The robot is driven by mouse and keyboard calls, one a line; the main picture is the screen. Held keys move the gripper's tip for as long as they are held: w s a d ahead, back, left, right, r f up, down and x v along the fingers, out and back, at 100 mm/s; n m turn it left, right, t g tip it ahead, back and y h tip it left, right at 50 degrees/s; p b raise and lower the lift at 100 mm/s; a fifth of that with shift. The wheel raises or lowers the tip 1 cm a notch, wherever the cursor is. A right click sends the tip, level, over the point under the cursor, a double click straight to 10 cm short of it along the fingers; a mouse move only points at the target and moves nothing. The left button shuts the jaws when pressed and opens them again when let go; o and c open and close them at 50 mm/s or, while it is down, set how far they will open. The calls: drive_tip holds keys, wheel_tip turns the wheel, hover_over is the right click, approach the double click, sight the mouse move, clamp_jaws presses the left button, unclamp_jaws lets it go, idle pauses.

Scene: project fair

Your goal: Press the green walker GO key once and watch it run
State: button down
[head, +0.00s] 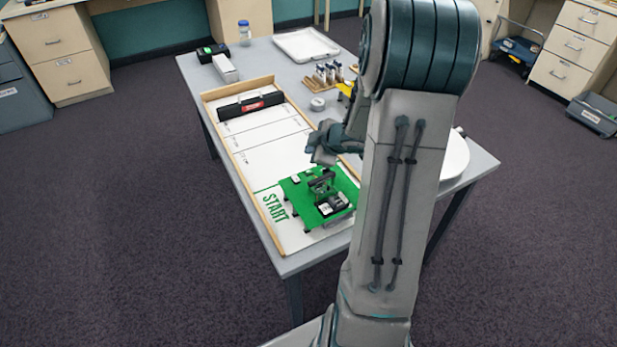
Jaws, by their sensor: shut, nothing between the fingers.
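The green walker (294,189) stands on the white track board (262,143) by the word START at the near end. Dark and pale parts sit on top of it. The GO key is too small to make out. My gripper (318,156) is shut and empty, above and just beyond the walker, apart from it as far as I can see. My arm hides the right side of the board and perhaps part of the walker.
A wooden rail (248,190) edges the track, and a black bar (250,105) lies across its far end. Beyond are a white tray (306,45), a wooden rack with small bottles (328,73), a roll of tape (317,104) and a blue-capped jar (244,33). A white round thing (455,158) is at right.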

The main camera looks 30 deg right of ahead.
sight(308, 171)
drive_tip(key=shift+f+b, duration=2.05)
drive_tip(key=shift+f, duration=0.55)
drive_tip(key=shift+f, duration=0.45)
drive_tip(key=shift+f+b, duration=0.15)
drive_tip(key=shift+b, duration=0.15)
drive_tip(key=shift+s+a+f+b, duration=0.1)
drive_tip(key=shift+s+f+b, duration=0.2)
drive_tip(key=shift+f, duration=0.3)
idle(0.6)
drive_tip(key=shift+w+r+p, duration=0.25)
drive_tip(key=shift+r+p, duration=0.5)
drive_tip(key=shift+p, duration=0.1)
drive_tip(key=shift+r, duration=0.15)
wheel_tip(308, 171, up, 5)
drive_tip(key=p, duration=0.5)
